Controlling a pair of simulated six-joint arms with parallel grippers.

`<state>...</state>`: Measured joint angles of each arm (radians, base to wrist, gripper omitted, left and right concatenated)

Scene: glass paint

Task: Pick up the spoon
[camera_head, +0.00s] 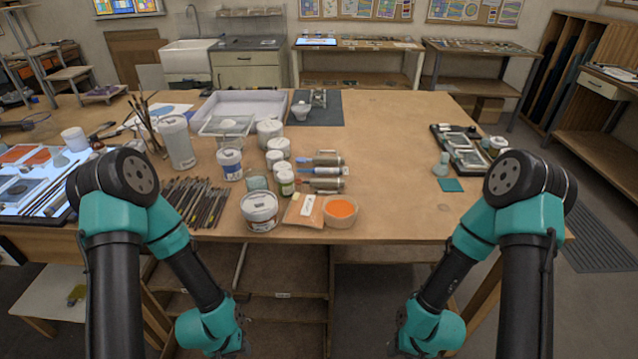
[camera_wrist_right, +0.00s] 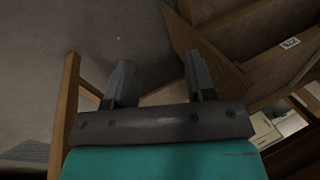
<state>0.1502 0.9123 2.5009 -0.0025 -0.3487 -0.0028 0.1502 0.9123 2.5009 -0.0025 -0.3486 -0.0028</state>
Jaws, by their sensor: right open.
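I cannot pick out a spoon for certain. A slim blue-and-white tool (camera_head: 308,170) lies among metal cylinders near the middle of the table and may be it, but it is too small to tell. My left gripper (camera_head: 240,347) hangs low in front of the table, mostly hidden by its wrist, so its jaws do not show. My right gripper (camera_head: 402,343) hangs low in front of the table to the right. In the right wrist view its two fingers (camera_wrist_right: 158,85) are apart with nothing between them.
An orange bowl (camera_head: 341,210), a lidded tub (camera_head: 260,211) and a row of brushes (camera_head: 197,203) lie near the table's front edge. White jars and a tall canister (camera_head: 177,143) stand behind. A dark tray (camera_head: 468,150) lies at right. The tabletop (camera_head: 391,170) right of centre is clear.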

